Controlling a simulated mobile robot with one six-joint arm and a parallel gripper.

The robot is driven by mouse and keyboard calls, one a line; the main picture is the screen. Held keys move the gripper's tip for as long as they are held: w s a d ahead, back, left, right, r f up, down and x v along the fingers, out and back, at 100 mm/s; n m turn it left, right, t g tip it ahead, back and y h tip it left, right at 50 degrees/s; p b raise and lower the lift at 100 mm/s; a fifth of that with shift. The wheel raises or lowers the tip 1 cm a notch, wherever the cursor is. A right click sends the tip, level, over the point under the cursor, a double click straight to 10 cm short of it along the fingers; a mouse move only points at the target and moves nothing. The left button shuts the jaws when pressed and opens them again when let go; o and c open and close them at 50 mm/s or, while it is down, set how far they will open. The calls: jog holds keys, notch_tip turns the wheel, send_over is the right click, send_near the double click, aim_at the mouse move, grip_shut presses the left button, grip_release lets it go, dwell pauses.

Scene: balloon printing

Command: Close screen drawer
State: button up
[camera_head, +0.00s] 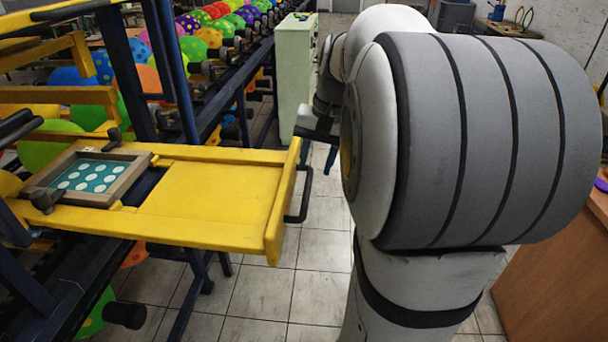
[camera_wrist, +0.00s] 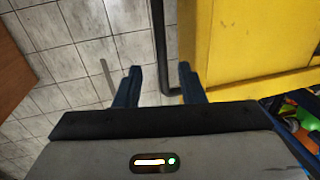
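The yellow screen drawer (camera_head: 205,205) is pulled out from its rack, toward the right in the head view. A framed screen (camera_head: 92,176), teal with white dots, sits in its left part. A black bar handle (camera_head: 304,195) is on the drawer's right end; it also shows in the wrist view (camera_wrist: 159,40). My gripper (camera_wrist: 158,67) is open, with two dark blue fingers. In the wrist view the handle lies between the fingers, with gaps on both sides; I cannot tell its depth. In the head view my arm partly hides the gripper, near the handle's far end.
A dark blue rack (camera_head: 175,75) with several coloured balloons stands behind the drawer. A pale green cabinet (camera_head: 296,75) is beyond the drawer's end. A brown wooden desk (camera_head: 555,270) is at the lower right. Tiled floor (camera_head: 270,295) is clear in front of the drawer.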

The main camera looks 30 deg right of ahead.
aim_at(308, 186)
jog(key=f, duration=0.3)
jog(key=w+f, duration=0.1)
jog(key=shift+a+f, duration=0.15)
jog(key=shift+a, duration=0.25)
jog(key=shift+a+f, duration=0.1)
jog(key=shift+f, duration=0.45)
grip_shut()
